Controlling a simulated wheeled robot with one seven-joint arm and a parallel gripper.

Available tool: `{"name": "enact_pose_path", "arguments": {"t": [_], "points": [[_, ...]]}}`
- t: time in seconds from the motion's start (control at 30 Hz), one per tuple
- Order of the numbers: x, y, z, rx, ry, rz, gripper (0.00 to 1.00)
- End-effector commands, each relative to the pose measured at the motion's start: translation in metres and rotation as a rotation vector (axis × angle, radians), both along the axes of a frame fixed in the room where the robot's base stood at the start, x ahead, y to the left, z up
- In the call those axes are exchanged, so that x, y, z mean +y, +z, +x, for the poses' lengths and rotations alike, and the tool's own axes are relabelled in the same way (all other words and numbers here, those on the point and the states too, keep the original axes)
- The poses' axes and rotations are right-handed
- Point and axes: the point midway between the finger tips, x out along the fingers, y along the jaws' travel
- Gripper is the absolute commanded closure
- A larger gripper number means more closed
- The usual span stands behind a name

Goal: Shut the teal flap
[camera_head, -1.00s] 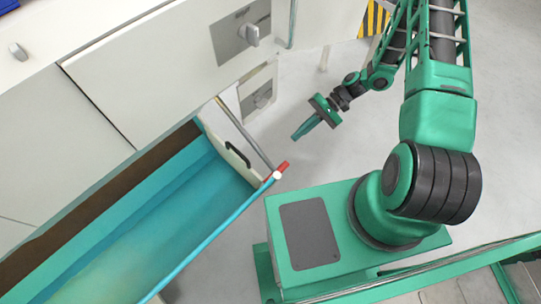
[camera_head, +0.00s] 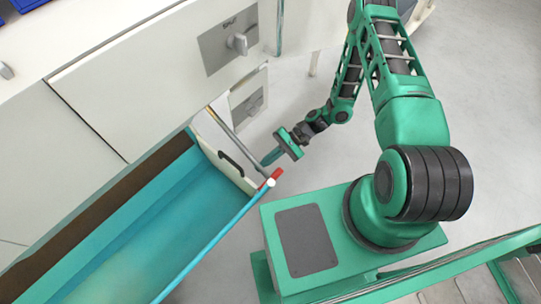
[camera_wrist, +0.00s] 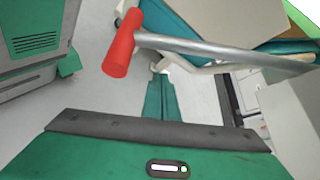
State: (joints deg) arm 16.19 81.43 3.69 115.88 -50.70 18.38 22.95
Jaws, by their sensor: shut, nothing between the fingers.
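The teal flap (camera_head: 165,235) stands open at the lower left, projecting from the white cabinet front. Its inner face is teal, and a cream end panel with a dark handle slot (camera_head: 236,163) closes its near end. A grey metal rod runs along that end to a red cap (camera_head: 270,178) at the outer corner. My gripper (camera_head: 264,163) is shut and empty, just beside the end panel and rod. In the wrist view the closed fingers (camera_wrist: 160,77) point below the rod, with the red cap (camera_wrist: 122,45) close by at upper left. Contact cannot be told.
A blue bin (camera_head: 28,4) sits on top at the far left.

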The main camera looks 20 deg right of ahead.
Motion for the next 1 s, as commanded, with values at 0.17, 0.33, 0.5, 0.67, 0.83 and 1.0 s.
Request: {"name": "enact_pose_path", "arguments": {"t": [0.17, 0.33, 0.5, 0.67, 0.83, 1.0], "points": [[-0.006, 0.022, -0.012, -0.001, -0.002, -0.004, 1.0], [-0.007, 0.031, -0.017, -0.001, -0.001, -0.001, 1.0], [-0.007, 0.033, -0.018, -0.001, -0.001, -0.001, 1.0], [0.002, 0.033, -0.019, -0.001, 0.0, 0.0, 1.0], [-0.009, 0.035, -0.018, 0.004, -0.004, -0.007, 1.0], [-0.018, 0.046, -0.021, 0.035, -0.01, -0.027, 1.0]]}}
